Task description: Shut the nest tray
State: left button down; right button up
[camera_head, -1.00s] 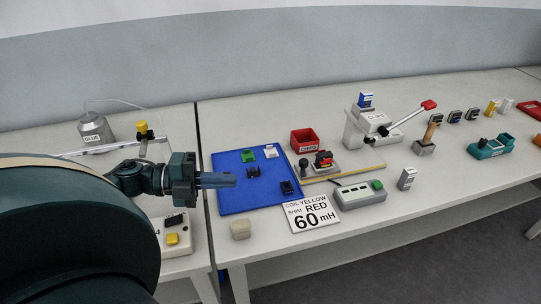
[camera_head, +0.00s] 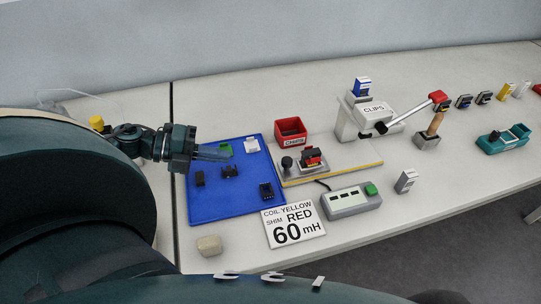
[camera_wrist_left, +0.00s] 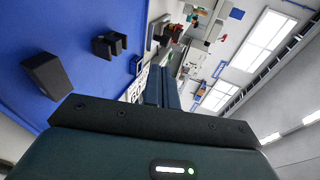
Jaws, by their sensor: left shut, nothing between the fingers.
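The nest fixture, which I take for the nest tray (camera_head: 311,170), is a small grey plate with a black knob and a red and black part on it. It sits on a beige board with a yellow front edge. I cannot tell whether it is fully in or out. My left gripper (camera_head: 227,154) is shut and empty over the blue mat, left of the fixture and apart from it. Its fingers also show in the left wrist view (camera_wrist_left: 162,88). My right gripper is not in view.
The blue mat (camera_head: 215,207) carries green, white and black pieces. A red bin (camera_head: 291,131) stands behind the fixture, a CLIPS press (camera_head: 368,118) with a lever at its right. A grey box with a green button (camera_head: 350,201) and a sign (camera_head: 294,225) stand in front.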

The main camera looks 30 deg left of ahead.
pick_arm(q)
jog(key=x, duration=0.6)
jog(key=r+b+x, duration=0.1)
jog(key=x, duration=0.3)
jog(key=shift+w+d+f, duration=0.1)
jog(key=shift+w+d, duration=0.05)
jog(key=shift+d, duration=0.05)
jog(key=shift+w+d+f, duration=0.1)
jog(key=shift+w+d, duration=0.25)
jog(key=shift+d, duration=0.1)
jog(key=shift+w+d, duration=0.15)
jog(key=shift+d, duration=0.05)
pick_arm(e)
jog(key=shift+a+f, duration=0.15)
pick_arm(q)
jog(key=shift+f, duration=0.1)
